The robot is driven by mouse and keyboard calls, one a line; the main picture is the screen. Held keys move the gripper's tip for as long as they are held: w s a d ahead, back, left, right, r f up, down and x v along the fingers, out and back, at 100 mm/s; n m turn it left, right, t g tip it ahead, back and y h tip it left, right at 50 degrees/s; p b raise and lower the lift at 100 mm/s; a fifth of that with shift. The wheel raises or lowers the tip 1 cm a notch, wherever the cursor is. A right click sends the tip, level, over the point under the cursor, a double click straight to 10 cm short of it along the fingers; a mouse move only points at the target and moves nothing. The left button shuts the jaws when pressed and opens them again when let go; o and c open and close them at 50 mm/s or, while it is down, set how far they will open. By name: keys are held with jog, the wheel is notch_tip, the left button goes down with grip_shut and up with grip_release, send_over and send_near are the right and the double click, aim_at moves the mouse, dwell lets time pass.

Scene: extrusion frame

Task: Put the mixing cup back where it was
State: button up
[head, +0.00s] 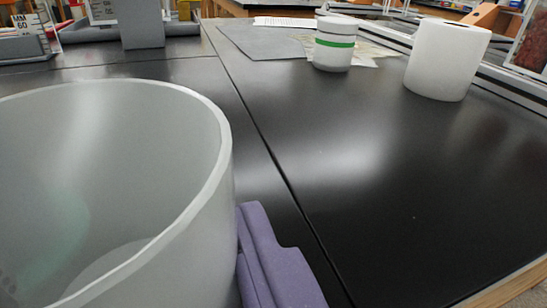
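The mixing cup (190,250), a wide frosted see-through cup, fills the lower left of the head view, very close to the camera. I look over its rim into it; it seems empty, with a faint greenish tint low on its wall. One purple finger of my gripper (262,262) lies against the cup's right side. The other finger is hidden, apparently by the cup. My gripper seems shut on the cup. The cup's underside is out of view, so its height over the black bench top (360,190) cannot be told.
A white lidded tub with a green band (334,54) stands at the back, beside a grey sheet (262,42). A white roll (446,62) stands at the back right. A grey block (141,22) is at the far left. The middle and right of the bench are clear.

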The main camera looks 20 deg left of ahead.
jog(key=w, duration=0.3)
jog(key=w+b, duration=0.1)
jog(key=w, duration=0.2)
jog(key=w+d+f, duration=0.1)
jog(key=w, duration=0.3)
jog(key=shift+w+f+b, duration=0.15)
jog(key=shift+f+b, duration=0.95)
jog(key=shift+f, duration=0.6)
